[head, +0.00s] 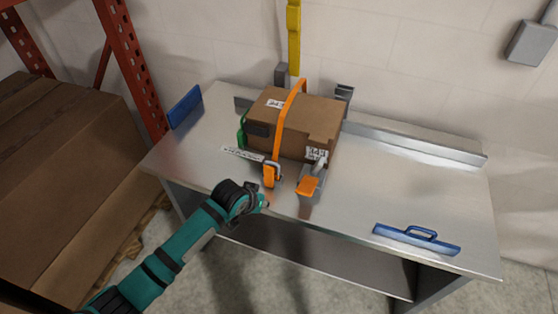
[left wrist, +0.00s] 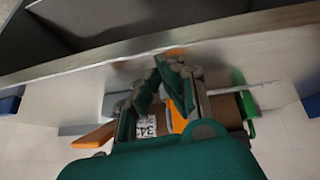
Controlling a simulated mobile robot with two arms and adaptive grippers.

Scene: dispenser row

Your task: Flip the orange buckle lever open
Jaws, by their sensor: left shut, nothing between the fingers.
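A brown cardboard box (head: 310,115) sits on the metal table, with an orange strap (head: 281,125) over it. The orange buckle lever (head: 269,177) hangs at the strap's lower front end by the box. In the left wrist view an orange part (left wrist: 178,120), apparently the strap or buckle, shows partly hidden behind my fingers. My left gripper (head: 264,203) is shut and empty at the table's front edge, just in front of and below the buckle, apparently apart from it. Its closed fingers (left wrist: 170,66) also show in the left wrist view. My right gripper is not in view.
A second orange handle (head: 308,186) on a metal clamp stands right of the buckle. A blue-handled tool (head: 418,238) lies at the table's front right (head: 400,180). A green part (head: 242,128) is at the box's left side. The table's right half is mostly clear.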

